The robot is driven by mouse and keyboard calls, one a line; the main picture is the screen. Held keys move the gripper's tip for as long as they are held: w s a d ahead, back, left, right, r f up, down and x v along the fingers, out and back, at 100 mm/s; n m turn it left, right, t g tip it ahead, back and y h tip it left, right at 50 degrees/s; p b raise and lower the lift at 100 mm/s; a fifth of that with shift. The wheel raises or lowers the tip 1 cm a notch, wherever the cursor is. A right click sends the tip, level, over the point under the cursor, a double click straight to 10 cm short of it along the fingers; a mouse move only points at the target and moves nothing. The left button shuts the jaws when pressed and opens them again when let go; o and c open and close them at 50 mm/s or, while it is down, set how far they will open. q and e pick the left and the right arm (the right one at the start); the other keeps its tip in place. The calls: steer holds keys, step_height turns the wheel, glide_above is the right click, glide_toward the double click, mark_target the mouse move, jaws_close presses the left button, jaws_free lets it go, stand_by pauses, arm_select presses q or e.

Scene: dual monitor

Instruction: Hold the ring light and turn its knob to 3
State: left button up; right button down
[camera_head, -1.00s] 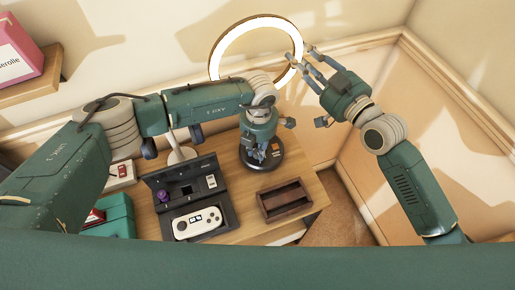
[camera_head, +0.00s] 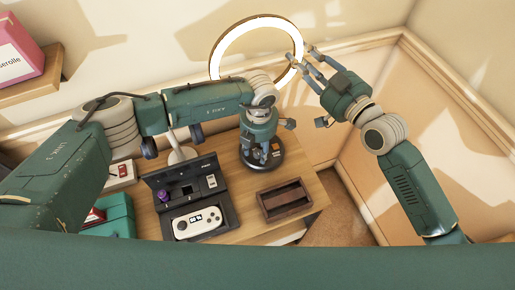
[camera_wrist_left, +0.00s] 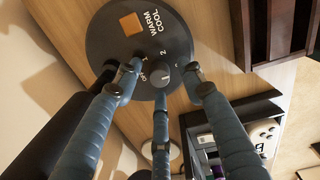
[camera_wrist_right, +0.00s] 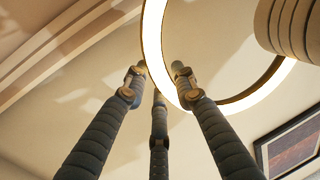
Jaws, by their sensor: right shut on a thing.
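The ring light's glowing ring (camera_head: 217,55) stands upright at the back. Its round dark base (camera_head: 276,163) is on the desk. In the left wrist view the base (camera_wrist_left: 125,45) shows an orange button, WARM/COOL lettering and a dial marked OFF, 1, 2. The small dark knob (camera_wrist_left: 162,75) sits on it; its exact setting is hard to read. My left gripper (camera_head: 266,157) points down over the base, its fingers (camera_wrist_left: 155,82) spread apart near the knob, not visibly clamped on it. My right gripper (camera_head: 297,56) is shut on the ring's right edge; the ring (camera_wrist_right: 153,45) passes between its fingers.
A black case (camera_head: 150,186) with a white game controller (camera_head: 197,222) lies left of the base. An empty-looking brown wooden tray (camera_head: 286,200) is to its right. A teal box (camera_head: 118,213) is at the left. Walls enclose the back and right.

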mark_target(258, 153)
arm_select(q)
step_height(258, 153, up, 12)
steer(key=shift+s, duration=0.2)
steer(key=shift+d, duration=0.1)
stand_by(0.3)
arm_select(e)
steer(key=c, duration=1.3)
jaws_free()
steer(key=shift+c, duration=0.2)
